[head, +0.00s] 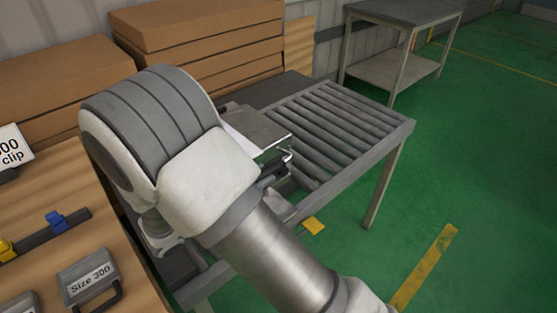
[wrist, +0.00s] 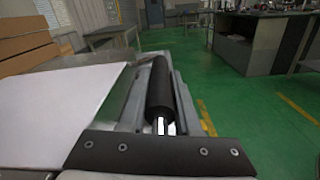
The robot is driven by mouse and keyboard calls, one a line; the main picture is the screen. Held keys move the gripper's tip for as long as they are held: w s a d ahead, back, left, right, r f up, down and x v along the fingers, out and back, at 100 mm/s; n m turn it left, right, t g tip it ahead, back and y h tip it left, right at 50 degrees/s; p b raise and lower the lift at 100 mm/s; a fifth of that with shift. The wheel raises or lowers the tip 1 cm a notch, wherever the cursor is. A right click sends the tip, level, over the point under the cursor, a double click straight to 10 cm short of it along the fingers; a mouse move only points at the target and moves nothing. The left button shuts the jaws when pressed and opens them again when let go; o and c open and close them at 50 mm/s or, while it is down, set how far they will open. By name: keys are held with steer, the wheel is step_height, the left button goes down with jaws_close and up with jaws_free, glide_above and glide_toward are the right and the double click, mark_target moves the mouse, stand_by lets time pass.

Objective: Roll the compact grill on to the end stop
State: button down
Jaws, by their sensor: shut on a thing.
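The compact grill (head: 257,130) lies on the roller conveyor (head: 335,120), with a flat grey top and a bright metal edge. My arm hides much of its near side. In the wrist view, its pale flat top (wrist: 60,105) fills the left, and a black cylindrical handle (wrist: 160,95) on a shiny rod runs along its right side. My gripper (head: 274,172) is at the grill's right side, shut on the handle; the fingertips are mostly hidden. Rollers ahead of the grill are bare up to the conveyor's far right end. I cannot make out a separate end stop.
Cardboard boxes (head: 200,35) stand behind the conveyor. A wooden bench with a Size 300 part (head: 88,275) is at left. A grey table (head: 405,15) stands beyond the conveyor. A yellow piece (head: 314,226) shows by the near rail. Green floor is open at right.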

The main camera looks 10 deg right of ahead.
steer(key=shift+v, duration=2.35)
steer(key=c, duration=0.6)
jaws_free()
steer(key=shift+a+p, duration=0.1)
steer(key=shift+p, duration=0.2)
steer(key=p+v, duration=0.1)
steer(key=v, duration=1.6)
steer(key=shift+s+a, duration=0.1)
steer(key=shift+s, duration=0.05)
